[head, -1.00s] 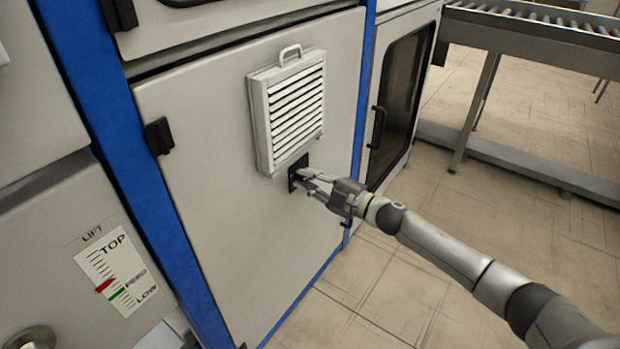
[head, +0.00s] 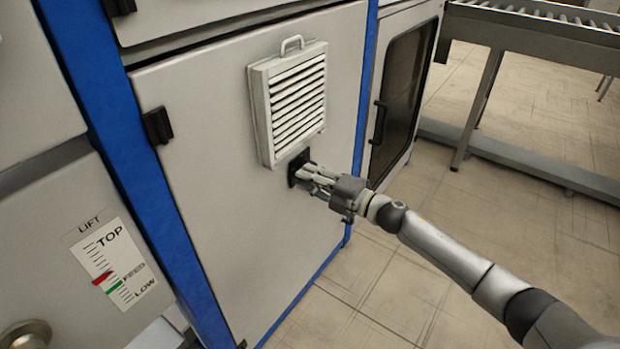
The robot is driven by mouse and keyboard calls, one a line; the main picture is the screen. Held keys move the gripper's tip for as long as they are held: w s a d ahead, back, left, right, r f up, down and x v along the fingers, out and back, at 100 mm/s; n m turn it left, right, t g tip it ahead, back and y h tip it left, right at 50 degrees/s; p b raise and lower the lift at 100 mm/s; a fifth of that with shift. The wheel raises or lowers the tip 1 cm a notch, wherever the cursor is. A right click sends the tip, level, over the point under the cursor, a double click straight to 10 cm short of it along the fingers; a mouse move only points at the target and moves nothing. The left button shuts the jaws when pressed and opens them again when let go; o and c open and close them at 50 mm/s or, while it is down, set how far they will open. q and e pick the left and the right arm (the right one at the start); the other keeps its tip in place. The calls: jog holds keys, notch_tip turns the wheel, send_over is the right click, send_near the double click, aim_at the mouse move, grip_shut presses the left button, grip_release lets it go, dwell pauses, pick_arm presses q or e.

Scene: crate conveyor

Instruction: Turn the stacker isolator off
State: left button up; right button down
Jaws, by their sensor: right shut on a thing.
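The stacker isolator shows as a small black plate (head: 294,168) on the grey cabinet door, just below the louvred vent. Its handle is hidden behind the fingers, so I cannot see which way it points. My right gripper (head: 305,173) reaches in from the right, with its fingertips at the black plate. Its fingers are close together, shut on the isolator handle. My left gripper is not in view.
The white louvred vent (head: 290,100) with a top handle juts out just above my right gripper. Blue posts (head: 140,190) frame the door. A LIFT scale (head: 110,262) is at lower left. A roller conveyor (head: 540,28) stands at back right, with open tiled floor before it.

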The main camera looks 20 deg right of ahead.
jog(key=c, duration=1.4)
grip_release()
jog(key=v, duration=1.2)
jog(key=shift+f, duration=0.15)
